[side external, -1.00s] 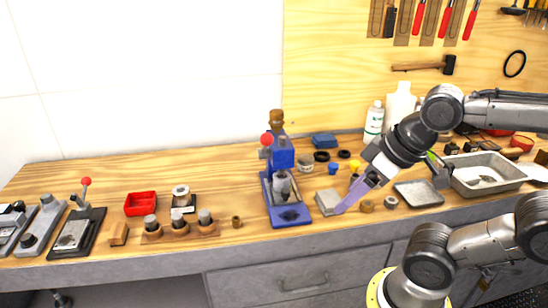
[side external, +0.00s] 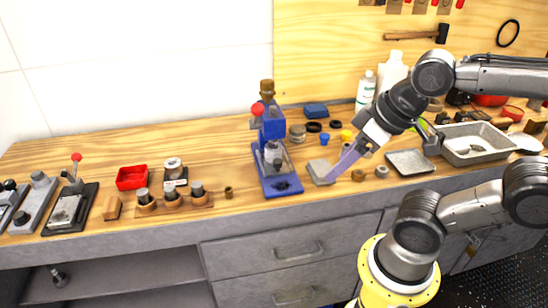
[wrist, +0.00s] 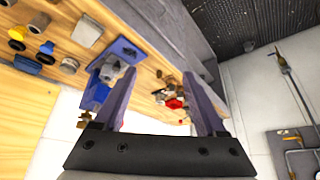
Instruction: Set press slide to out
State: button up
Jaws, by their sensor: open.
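The blue press (side external: 271,148) stands upright on the wooden bench. It has a brown top knob, a red ball knob (side external: 257,110) on its upper left and a grey metal part (side external: 272,157) low at its front. Which part is the slide, and its position, I cannot tell. My gripper (side external: 331,178) points down to the left, right of the press and apart from it, by a light grey block (side external: 318,168). In the wrist view my gripper (wrist: 160,95) is open with nothing between its fingers. The press (wrist: 100,82) shows there beside the left finger, partly hidden by it.
Left of the press are a red tray (side external: 131,177), a wooden holder with dark cylinders (side external: 173,202) and a lever fixture (side external: 70,208). Right of my gripper are a flat metal plate (side external: 409,162) and a metal tray (side external: 474,143). Bottles (side external: 366,90) stand behind.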

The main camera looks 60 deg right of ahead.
jog(key=shift+c, duration=0.7)
jog(key=w+r+n+t, duration=0.1)
jog(key=w+r+n, duration=0.15)
jog(key=w, duration=0.35)
jog(key=m+g, duration=0.1)
jog(key=m, duration=0.2)
send_over(278, 161)
jog(key=s+a, duration=0.5)
jog(key=s, duration=0.1)
notch_tip(278, 161, down, 4)
jog(key=shift+m+g+h, duration=0.3)
jog(key=shift+m+g, duration=0.05)
jog(key=shift+g, duration=0.25)
jog(key=d+x, duration=0.1)
jog(key=x, duration=0.4)
jog(key=d+x, duration=0.1)
jog(key=x, duration=0.5)
jog(key=s+d+x, duration=0.1)
jog(key=d+x, duration=0.1)
jog(key=x, duration=0.4)
jog(key=shift+f, duration=0.15)
grip_shut()
